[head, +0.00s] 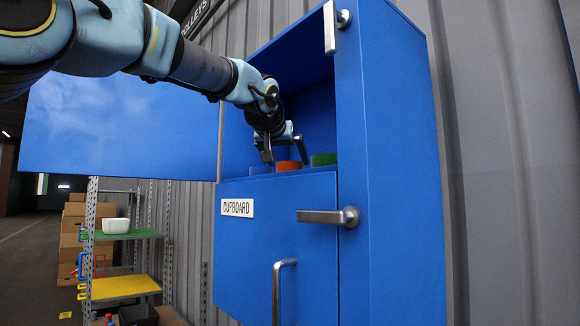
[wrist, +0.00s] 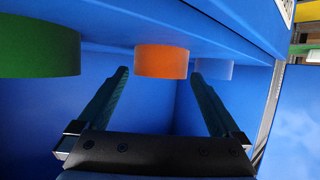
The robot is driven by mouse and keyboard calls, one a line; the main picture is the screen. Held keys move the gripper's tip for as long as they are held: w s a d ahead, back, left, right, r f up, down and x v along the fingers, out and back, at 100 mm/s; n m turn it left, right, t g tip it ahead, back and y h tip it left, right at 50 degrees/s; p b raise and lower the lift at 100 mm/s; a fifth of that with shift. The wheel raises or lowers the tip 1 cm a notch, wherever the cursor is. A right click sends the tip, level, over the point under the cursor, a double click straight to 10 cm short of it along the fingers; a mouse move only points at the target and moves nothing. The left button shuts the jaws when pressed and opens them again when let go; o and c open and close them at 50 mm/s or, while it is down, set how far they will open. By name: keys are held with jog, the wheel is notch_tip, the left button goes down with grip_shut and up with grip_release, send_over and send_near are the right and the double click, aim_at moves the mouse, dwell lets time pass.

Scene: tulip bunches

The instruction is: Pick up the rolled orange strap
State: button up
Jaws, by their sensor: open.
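The rolled orange strap (head: 289,166) sits on the shelf inside the open upper part of the blue cupboard (head: 390,180). In the wrist view the orange strap (wrist: 161,61) lies between and beyond the two fingers of my gripper (wrist: 160,80). My gripper (head: 282,155) is inside the cupboard at the strap, open and empty. Whether a finger touches the strap cannot be told.
A green roll (head: 323,159) stands right of the strap, and a blue roll (head: 261,168) stands left of it. The open cupboard door (head: 120,125) spreads left. A rack (head: 125,288) with a white bin (head: 116,225) stands at the lower left.

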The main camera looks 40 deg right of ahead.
aim_at(290, 165)
jog(key=p+x, duration=0.1)
jog(key=x, duration=0.2)
jog(key=shift+w+d+f, duration=0.15)
jog(key=shift+d+f, duration=0.1)
jog(key=shift+d, duration=0.05)
jog(key=c, duration=1.2)
jog(key=shift+c, duration=0.2)
jog(key=shift+r, duration=0.15)
